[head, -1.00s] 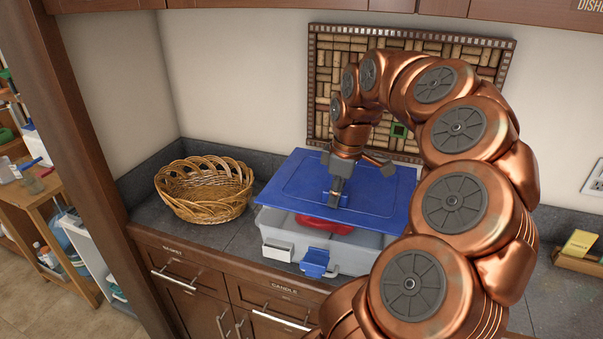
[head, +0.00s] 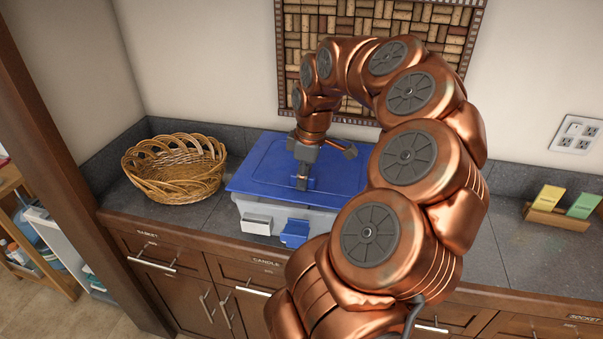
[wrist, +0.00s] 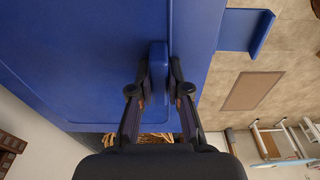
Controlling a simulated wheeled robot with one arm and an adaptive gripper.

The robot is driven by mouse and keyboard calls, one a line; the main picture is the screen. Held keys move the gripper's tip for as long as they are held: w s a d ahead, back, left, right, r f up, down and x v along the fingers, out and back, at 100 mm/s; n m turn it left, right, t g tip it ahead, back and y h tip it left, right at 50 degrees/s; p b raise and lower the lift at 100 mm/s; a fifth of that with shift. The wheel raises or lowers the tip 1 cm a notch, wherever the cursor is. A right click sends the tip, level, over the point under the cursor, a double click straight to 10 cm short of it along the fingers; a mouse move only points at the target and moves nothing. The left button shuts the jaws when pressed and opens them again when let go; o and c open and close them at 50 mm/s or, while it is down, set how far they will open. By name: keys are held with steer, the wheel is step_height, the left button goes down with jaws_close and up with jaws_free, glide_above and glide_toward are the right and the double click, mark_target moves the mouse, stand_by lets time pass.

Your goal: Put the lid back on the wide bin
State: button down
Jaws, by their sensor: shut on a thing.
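The blue lid (head: 262,165) lies over the top of the wide grey bin (head: 262,207) on the counter. It covers the bin's opening, so the inside is hidden. I cannot tell whether its rim sits flush all round. My gripper (head: 303,183) points down at the lid near its front edge. In the wrist view my gripper (wrist: 160,72) is shut on the raised handle of the lid (wrist: 90,60), with one finger on each side.
A wicker basket (head: 173,168) stands left of the bin. A small wooden holder (head: 558,216) with yellow and green blocks is at the far right. The grey counter (head: 475,235) is clear between it and my arm. A corkboard hangs behind.

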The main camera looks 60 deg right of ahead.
steer(key=shift+f, duration=0.65)
steer(key=shift+f+b, duration=0.2)
steer(key=shift+b, duration=0.1)
steer(key=c, duration=1.1)
jaws_free()
steer(key=shift+o, duration=0.2)
steer(key=r, duration=0.4)
steer(key=s+r, duration=0.1)
steer(key=r, duration=0.7)
steer(key=shift+s+d, duration=0.1)
steer(key=shift+s, duration=0.1)
